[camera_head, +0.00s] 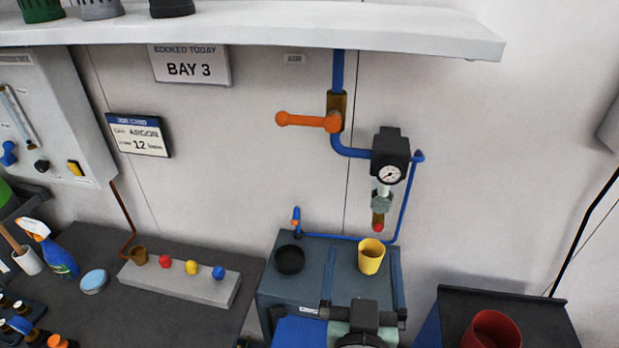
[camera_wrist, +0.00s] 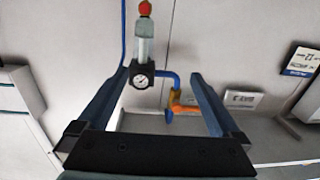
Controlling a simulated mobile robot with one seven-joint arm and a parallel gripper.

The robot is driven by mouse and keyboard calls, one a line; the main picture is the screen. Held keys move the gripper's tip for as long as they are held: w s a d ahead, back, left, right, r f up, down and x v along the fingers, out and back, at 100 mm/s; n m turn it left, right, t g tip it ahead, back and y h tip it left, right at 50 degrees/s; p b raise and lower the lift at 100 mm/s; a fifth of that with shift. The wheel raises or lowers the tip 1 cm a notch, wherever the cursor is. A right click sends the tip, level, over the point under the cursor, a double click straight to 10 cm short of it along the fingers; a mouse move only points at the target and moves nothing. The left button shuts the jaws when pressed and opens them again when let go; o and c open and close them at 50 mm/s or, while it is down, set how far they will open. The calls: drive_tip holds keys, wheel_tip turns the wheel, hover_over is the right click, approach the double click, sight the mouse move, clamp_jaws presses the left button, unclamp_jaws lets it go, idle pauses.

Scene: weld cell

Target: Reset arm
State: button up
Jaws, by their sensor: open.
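My gripper (camera_wrist: 160,75) spans the wrist view, with its two dark blue-grey fingers spread apart and nothing between them. In the head view my gripper (camera_head: 362,280) shows low in the picture, in front of a dark grey cabinet top (camera_head: 275,285). A yellow cup (camera_head: 371,260) stands on that top, beyond the fingers in the head view. The wrist picture is upside down; past the fingers it shows the black regulator with a gauge (camera_wrist: 141,80) and the orange lever (camera_wrist: 184,108). No contact with either is visible.
The regulator (camera_head: 389,150), orange lever (camera_head: 308,121) and blue pipes stand out from the wall above the cabinet. A white shelf (camera_head: 300,25) overhangs. On the left bench are a grey block (camera_head: 190,285) with coloured knobs and a blue spray bottle (camera_head: 60,258). A red container (camera_head: 492,330) is at right.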

drive_tip(key=s+a+r+n+t+y+b, duration=0.1)
drive_tip(key=a+r+t, duration=0.2)
drive_tip(key=r, duration=1)
drive_tip(key=a+r+t+b, duration=0.1)
drive_tip(key=a+r+t, duration=0.15)
drive_tip(key=r, duration=1.05)
drive_tip(key=s+a+r+t, duration=0.1)
drive_tip(key=s+r+t, duration=0.1)
drive_tip(key=s+r, duration=0.2)
drive_tip(key=s+a+r+t+y, duration=0.1)
drive_tip(key=s+r, duration=0.3)
drive_tip(key=r, duration=0.6)
drive_tip(key=shift+s+a+t, duration=0.2)
drive_tip(key=shift+s+t, duration=0.05)
drive_tip(key=shift+t, duration=0.5)
drive_tip(key=shift+f, duration=0.1)
drive_tip(key=shift+f+b, duration=0.1)
drive_tip(key=shift+b, duration=0.25)
